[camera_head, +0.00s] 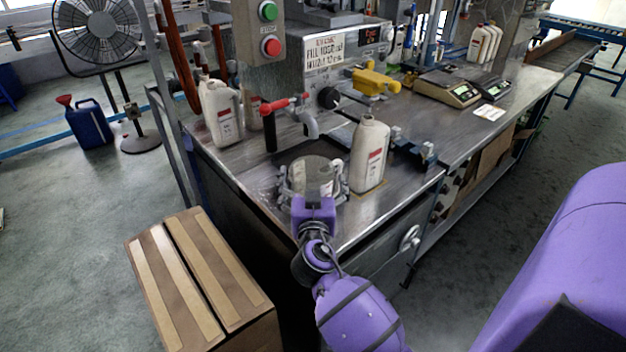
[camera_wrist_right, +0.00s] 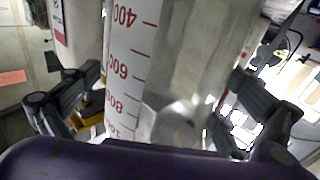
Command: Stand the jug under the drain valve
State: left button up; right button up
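The clear jug (camera_head: 312,176) stands upright at the front of the metal bench, below the spout in the picture and nearer to me. Its red scale shows in the right wrist view (camera_wrist_right: 130,68). The drain valve (camera_head: 308,122) is a grey spout with a red lever on the filling machine. My right gripper (camera_head: 314,184) reaches in from the front with its fingers around the jug. In the right wrist view its fingers (camera_wrist_right: 165,105) are spread on both sides of the jug, seemingly with a gap on the left. My left gripper is out of view.
A white bottle (camera_head: 369,154) stands close to the jug's right. More white bottles (camera_head: 220,112) stand left of the valve. A yellow tool (camera_head: 375,81) and scales (camera_head: 447,88) are farther back. A cardboard box (camera_head: 202,285) sits on the floor at front left.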

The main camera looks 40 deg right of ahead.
jog(key=shift+a, duration=0.1)
jog(key=shift+s+a+f, duration=0.1)
jog(key=shift+s+a, duration=0.05)
jog(key=shift+s, duration=0.15)
jog(key=v, duration=1.1)
jog(key=shift+s, duration=0.15)
jog(key=s+a+f+n+g+y+p, duration=0.1)
jog(key=s+a+f+n+y+p, duration=0.2)
jog(key=a+f+n+y, duration=0.7)
pick_arm(q)
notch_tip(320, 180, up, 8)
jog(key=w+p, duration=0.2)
jog(key=p, duration=0.3)
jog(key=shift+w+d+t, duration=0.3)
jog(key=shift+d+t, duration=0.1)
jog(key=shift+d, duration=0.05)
pick_arm(e)
jog(key=s+f+m+g, duration=0.1)
jog(key=s+f, duration=0.3)
jog(key=s, duration=0.4)
jog(key=s+f+g, duration=0.2)
jog(key=s+f, duration=0.2)
jog(key=s, duration=0.5)
jog(key=s+a+f+m+g+y, duration=0.1)
jog(key=s+f, duration=0.3)
jog(key=s, duration=0.5)
jog(key=shift+m+g, duration=0.3)
jog(key=shift+g, duration=0.2)
